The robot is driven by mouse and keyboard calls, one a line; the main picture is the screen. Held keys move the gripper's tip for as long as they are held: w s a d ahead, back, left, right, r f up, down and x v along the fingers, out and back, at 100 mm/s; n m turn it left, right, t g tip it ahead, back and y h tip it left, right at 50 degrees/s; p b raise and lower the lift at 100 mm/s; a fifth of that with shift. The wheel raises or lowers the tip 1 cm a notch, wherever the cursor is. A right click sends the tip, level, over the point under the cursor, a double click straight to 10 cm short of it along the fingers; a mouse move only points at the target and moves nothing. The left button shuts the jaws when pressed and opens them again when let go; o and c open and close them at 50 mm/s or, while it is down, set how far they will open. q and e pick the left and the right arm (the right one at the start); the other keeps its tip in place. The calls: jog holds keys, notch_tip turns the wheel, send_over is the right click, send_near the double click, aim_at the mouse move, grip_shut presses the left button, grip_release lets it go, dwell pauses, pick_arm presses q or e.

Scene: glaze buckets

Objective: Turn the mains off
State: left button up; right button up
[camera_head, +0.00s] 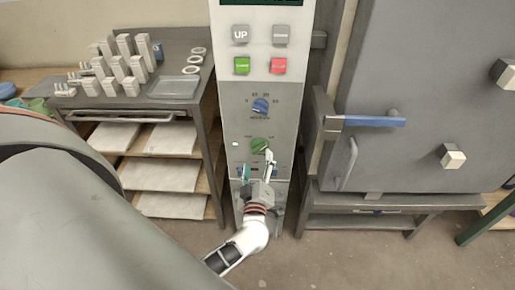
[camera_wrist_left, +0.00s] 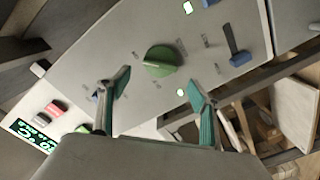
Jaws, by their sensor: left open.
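The grey control panel (camera_head: 285,103) stands upright in the middle of the head view. It carries a blue knob (camera_head: 260,106) and below it a green knob (camera_head: 259,145); their labels are too small to read. My left gripper (camera_head: 258,165) is open and empty in front of the lower panel, just below the green knob. In the left wrist view the green knob (camera_wrist_left: 160,61) shows just beyond and between the open fingertips (camera_wrist_left: 158,84), apart from them. A blue lever (camera_wrist_left: 238,50) sits to its right. I cannot tell which control is the mains. My right gripper is not in view.
A grey kiln door (camera_head: 425,85) with a blue-gripped handle (camera_head: 375,121) stands close right of the panel. A shelf rack (camera_head: 211,140) with pale boards and several small blocks on top stands left. Push buttons (camera_head: 242,65) sit above the knobs.

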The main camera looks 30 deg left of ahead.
aim_at(258, 149)
pick_arm(q)
jog(key=x, duration=0.6)
jog(key=c, duration=1.1)
